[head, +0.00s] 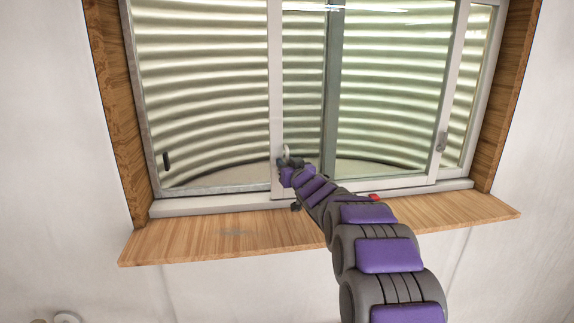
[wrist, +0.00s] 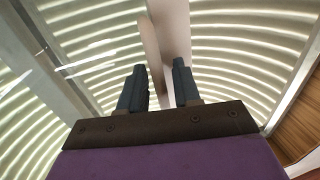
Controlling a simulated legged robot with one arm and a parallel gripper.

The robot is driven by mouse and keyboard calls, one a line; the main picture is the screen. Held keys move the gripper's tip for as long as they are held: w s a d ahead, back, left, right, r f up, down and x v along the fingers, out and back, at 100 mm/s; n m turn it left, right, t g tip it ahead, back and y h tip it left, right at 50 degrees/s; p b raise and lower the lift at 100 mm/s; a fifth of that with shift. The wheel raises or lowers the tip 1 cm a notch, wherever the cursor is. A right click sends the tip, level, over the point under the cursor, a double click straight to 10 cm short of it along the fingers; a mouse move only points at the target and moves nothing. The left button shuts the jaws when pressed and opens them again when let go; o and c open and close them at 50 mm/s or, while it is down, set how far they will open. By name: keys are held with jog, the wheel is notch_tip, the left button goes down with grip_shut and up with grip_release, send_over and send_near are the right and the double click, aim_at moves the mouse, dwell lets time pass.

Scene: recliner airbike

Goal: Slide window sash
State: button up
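The window has a sliding sash with a white vertical stile (head: 275,90) left of centre in the head view. My gripper (head: 285,160) is at the lower part of this stile, and a small pale piece shows beside it. In the wrist view, my gripper (wrist: 160,88) has its two dark fingers apart. A white upright part of the sash (wrist: 155,55) shows in the gap between them, closer to the left finger. I cannot tell whether either finger touches it. A grey latch (head: 441,141) is on the right stile.
A wooden sill (head: 215,237) runs below the window, under my arm. Wooden jambs (head: 113,110) stand at both sides. A small dark pull (head: 166,161) is at the lower left of the window, and a red item (head: 375,197) is beside my arm. Corrugated metal (head: 200,90) curves behind the glass.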

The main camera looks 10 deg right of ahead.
grip_shut()
dwell(0.5)
jog(key=a+b, duration=1.2)
jog(key=a, duration=2.2)
jog(key=shift+a, duration=0.2)
jog(key=shift+a+r, duration=0.1)
